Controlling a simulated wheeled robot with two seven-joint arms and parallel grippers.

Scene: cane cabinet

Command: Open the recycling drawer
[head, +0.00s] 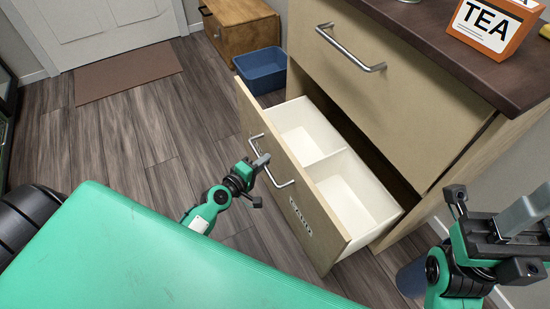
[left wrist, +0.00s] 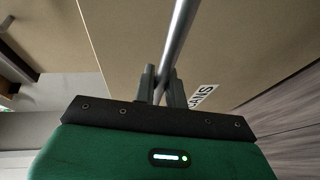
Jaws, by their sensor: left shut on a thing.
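The lower drawer (head: 322,249) of the cabinet stands pulled well out, with its light wood front away from the cabinet. Two white compartments inside, a far one (head: 300,127) and a near one (head: 356,190), look empty. A metal bar handle (head: 286,184) is on the drawer front, and it also shows in the left wrist view (left wrist: 180,35). My left gripper (head: 262,164) is shut on this handle; its two fingers (left wrist: 161,85) sit either side of the bar. A label (head: 300,217) reading "CANS" (left wrist: 204,97) is on the front. My right gripper (head: 492,232) is at the right; its jaws are unclear.
A closed upper drawer (head: 385,95) with its own handle (head: 349,52) is above. A TEA box (head: 493,25) stands on the dark countertop (head: 440,42). A blue bin (head: 262,71) is on the floor behind the open drawer. The wood floor (head: 120,140) at left is clear.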

